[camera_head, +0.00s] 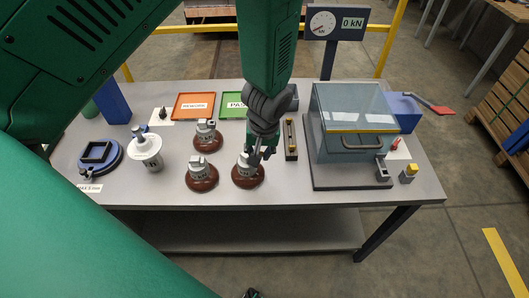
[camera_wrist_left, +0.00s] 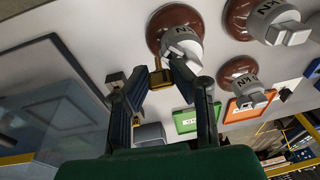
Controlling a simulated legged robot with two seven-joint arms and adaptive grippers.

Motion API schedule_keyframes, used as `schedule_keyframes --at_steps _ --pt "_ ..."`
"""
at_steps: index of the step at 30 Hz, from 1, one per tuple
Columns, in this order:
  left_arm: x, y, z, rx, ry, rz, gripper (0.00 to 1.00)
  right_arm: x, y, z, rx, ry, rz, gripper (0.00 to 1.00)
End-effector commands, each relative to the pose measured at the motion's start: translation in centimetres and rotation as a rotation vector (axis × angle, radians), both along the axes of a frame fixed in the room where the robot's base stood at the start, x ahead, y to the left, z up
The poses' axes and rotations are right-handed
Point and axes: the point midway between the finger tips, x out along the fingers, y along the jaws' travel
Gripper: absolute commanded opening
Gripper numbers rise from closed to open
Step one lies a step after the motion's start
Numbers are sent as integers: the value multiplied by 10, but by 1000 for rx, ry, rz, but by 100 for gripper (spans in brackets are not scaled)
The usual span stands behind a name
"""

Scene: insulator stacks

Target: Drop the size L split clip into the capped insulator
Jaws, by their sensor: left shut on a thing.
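My left gripper (camera_head: 264,151) is low over the table beside the rightmost of three brown insulators (camera_head: 247,180) with grey caps. In the left wrist view my left gripper (camera_wrist_left: 158,80) has its fingers closed around a small brass-coloured piece, seemingly the split clip (camera_wrist_left: 160,78). The clip is close to the grey cap of the nearest brown insulator (camera_wrist_left: 170,20); whether they touch I cannot tell. Two more grey-capped brown insulators stand to the left in the head view, one in front (camera_head: 202,184) and one behind (camera_head: 206,145). My right gripper does not show.
A glass-sided test box (camera_head: 352,120) stands right of the gripper, with a narrow dark rack (camera_head: 290,138) between. An orange tray (camera_head: 194,106) and a green tray (camera_head: 232,113) lie behind. A white insulator (camera_head: 148,150) and a blue round fixture (camera_head: 97,158) stand left. The front strip is clear.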

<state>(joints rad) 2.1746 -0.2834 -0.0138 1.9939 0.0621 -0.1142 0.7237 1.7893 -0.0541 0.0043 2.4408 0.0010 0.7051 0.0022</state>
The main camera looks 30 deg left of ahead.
Motion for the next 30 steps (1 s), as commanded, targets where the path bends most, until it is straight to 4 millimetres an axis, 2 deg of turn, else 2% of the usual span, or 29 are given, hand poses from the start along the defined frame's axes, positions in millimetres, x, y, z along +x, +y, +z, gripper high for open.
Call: schedule_keyframes --at_steps 11,24,30 --pt "0 -2 2 3 1 0 0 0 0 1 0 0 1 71" --pt "-2 16 0 -14 3 3 0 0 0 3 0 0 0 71" --pt "-1 15 1 -13 3 2 0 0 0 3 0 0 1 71"
